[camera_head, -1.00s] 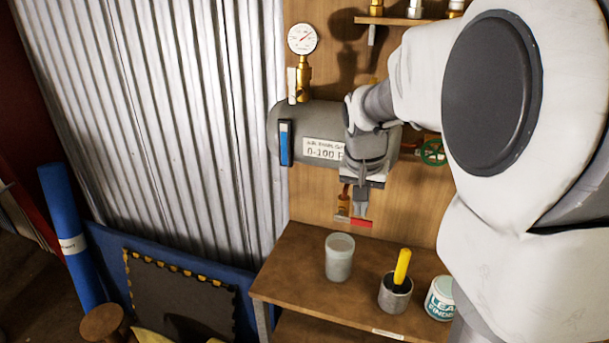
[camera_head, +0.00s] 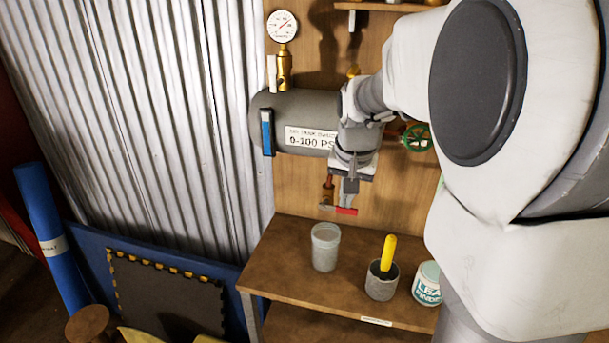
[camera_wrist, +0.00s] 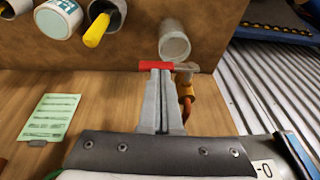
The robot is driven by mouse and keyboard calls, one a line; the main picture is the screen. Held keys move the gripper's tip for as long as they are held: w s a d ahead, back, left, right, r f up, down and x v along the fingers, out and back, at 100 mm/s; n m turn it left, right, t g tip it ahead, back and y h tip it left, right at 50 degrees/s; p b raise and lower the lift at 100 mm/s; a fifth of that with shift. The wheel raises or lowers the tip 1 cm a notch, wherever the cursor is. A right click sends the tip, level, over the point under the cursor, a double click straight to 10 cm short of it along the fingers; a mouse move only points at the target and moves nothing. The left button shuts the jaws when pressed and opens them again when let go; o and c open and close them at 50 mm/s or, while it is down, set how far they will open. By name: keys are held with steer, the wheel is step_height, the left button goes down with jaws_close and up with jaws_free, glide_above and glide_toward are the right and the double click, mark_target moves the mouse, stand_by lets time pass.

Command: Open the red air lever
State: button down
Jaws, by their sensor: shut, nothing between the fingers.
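The red air lever (camera_head: 347,211) sticks out to the right from a small brass valve fitting (camera_head: 328,192) below the grey tank (camera_head: 285,108). In the wrist view the red lever (camera_wrist: 148,66) lies crosswise at my fingertips, with its grey end to the right. My gripper (camera_head: 349,198) points down and is shut and empty. In the wrist view my gripper (camera_wrist: 155,70) has its fingers pressed together. The tips are right at the lever; whether they touch it I cannot tell. My arm hides part of the tank.
A shelf below holds a clear cup (camera_head: 325,247), a grey pot with a yellow-handled tool (camera_head: 382,280) and a white tin (camera_head: 427,284). A pressure gauge (camera_head: 282,26) and green handwheel (camera_head: 417,137) are near the tank. A corrugated wall (camera_head: 130,110) stands left.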

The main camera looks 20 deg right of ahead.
mark_target(350, 210)
steer(key=shift+f, duration=0.2)
steer(key=y+b, duration=0.1)
steer(key=b, duration=0.1)
steer(key=f+t+y+b, duration=0.1)
steer(key=b, duration=0.1)
steer(key=d+f+t+y+b, duration=0.1)
steer(key=b, duration=0.2)
steer(key=shift+s+f+m, duration=0.2)
steer(key=shift+s+m, duration=0.1)
steer(key=shift+w+a+f+m+t+y+b, duration=0.2)
steer(key=shift+f+t+y+b, duration=0.6)
steer(key=shift+b, duration=1.85)
steer(key=shift+w+a+f+m+t+y+b, duration=0.1)
steer(key=shift+a+f+t+y+b, duration=0.55)
steer(key=shift+b, duration=1.95)
steer(key=shift+w+d+f+m+t+y+b, duration=0.15)
steer(key=shift+f+t+y+b, duration=0.3)
steer(key=shift+f+y+b, duration=1.45)
steer(key=shift+r+h+b, duration=0.45)
steer(key=shift+h+b, duration=0.4)
steer(key=shift+h, duration=0.1)
steer(key=p+v, duration=0.4)
steer(key=v, duration=1.3)
steer(key=shift+p, duration=0.35)
steer(key=shift+s, duration=0.15)
